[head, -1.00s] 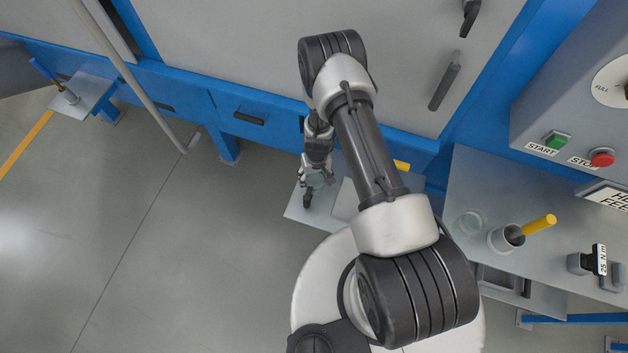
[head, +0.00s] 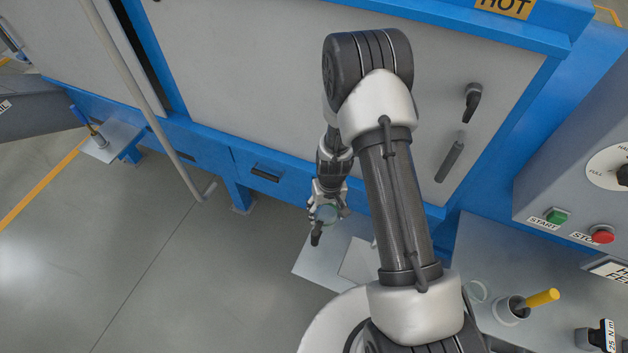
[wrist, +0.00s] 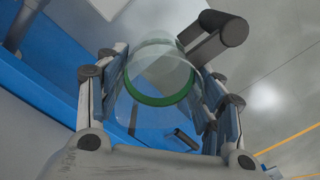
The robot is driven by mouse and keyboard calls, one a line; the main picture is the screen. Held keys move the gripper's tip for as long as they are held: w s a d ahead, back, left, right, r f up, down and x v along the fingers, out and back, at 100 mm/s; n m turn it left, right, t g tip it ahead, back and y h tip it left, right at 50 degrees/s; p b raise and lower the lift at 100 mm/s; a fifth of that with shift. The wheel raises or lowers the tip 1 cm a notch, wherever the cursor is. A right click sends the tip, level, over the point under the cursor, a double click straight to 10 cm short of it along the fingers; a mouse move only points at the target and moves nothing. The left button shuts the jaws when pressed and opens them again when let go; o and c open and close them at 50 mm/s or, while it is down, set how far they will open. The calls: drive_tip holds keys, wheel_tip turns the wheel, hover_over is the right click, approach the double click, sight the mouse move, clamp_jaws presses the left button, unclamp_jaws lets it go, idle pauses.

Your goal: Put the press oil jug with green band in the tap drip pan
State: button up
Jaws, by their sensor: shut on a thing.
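The press oil jug (wrist: 150,108) is clear, with a green band around it, and shows between the finger pads in the wrist view. My gripper (wrist: 160,85) is shut on its sides. In the head view the jug (head: 325,215) hangs in my gripper (head: 328,211) above a grey shelf, with a dark handle-like part toward the camera. At the far left, a tap (head: 98,138) with a blue lever stands over a small grey tray (head: 122,134), which looks like the drip pan. The jug is well to the right of it.
The grey shelf (head: 318,262) lies below my gripper. A thin grey pole (head: 140,95) stands between the jug and the tap. The blue-framed machine (head: 265,172) runs along the back. A bench at right holds a cup (head: 510,310) with a yellow-handled tool. Open floor lies front left.

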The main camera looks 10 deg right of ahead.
wheel_tip(320, 180, up, 18)
drive_tip(key=s+b, duration=0.1)
drive_tip(key=b, duration=0.3)
drive_tip(key=shift+s+f+b, duration=0.25)
drive_tip(key=shift+s+b, duration=0.05)
drive_tip(key=shift+b, duration=0.1)
drive_tip(key=shift+s+a, duration=0.1)
